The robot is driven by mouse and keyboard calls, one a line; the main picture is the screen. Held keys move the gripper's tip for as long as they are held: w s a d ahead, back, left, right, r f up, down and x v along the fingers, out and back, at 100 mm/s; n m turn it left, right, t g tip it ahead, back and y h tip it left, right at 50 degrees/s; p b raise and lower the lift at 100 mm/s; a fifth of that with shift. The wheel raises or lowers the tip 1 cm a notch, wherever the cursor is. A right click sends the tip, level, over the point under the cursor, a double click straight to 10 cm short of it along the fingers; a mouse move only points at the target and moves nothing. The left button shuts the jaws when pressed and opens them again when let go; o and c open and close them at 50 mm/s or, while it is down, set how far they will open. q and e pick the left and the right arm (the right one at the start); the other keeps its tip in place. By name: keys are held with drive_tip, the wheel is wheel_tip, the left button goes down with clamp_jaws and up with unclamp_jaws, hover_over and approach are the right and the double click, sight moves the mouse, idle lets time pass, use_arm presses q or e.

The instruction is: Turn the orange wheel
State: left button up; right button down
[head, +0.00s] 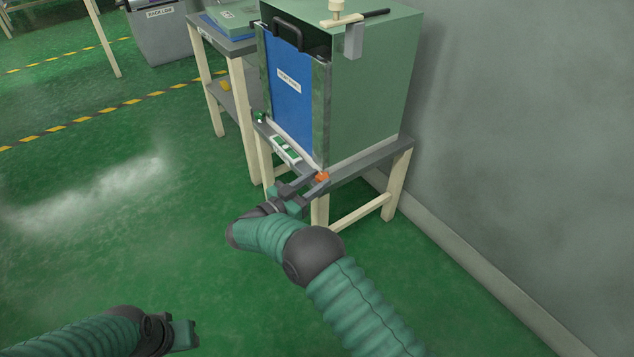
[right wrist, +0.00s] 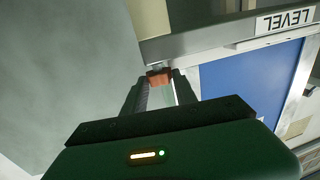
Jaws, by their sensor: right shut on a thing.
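The orange wheel (head: 322,176) is a small orange piece at the near lower corner of the green cabinet, at the edge of the grey stand top. My right gripper (head: 304,186) reaches up to it and is shut on it. In the right wrist view the wheel (right wrist: 159,79) sits between the fingertips of my right gripper (right wrist: 160,84), which hide its sides. My left gripper (head: 186,335) is low at the left of the head view, far from the wheel, and its fingers are too unclear to tell open from shut.
The green cabinet (head: 370,85) with a blue front panel (head: 290,98) stands on a stand with cream legs (head: 396,185). A small green-and-white strip (head: 285,150) lies along its front ledge. A grey wall (head: 530,130) is close on the right. The green floor (head: 120,230) is clear at left.

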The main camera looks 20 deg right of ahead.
drive_tip(key=shift+w+a+m+g, duration=0.1)
drive_tip(key=shift+m+g, duration=0.2)
drive_tip(key=shift+g, duration=0.2)
drive_tip(key=c, duration=1)
unclamp_jaws()
drive_tip(key=shift+o, duration=0.2)
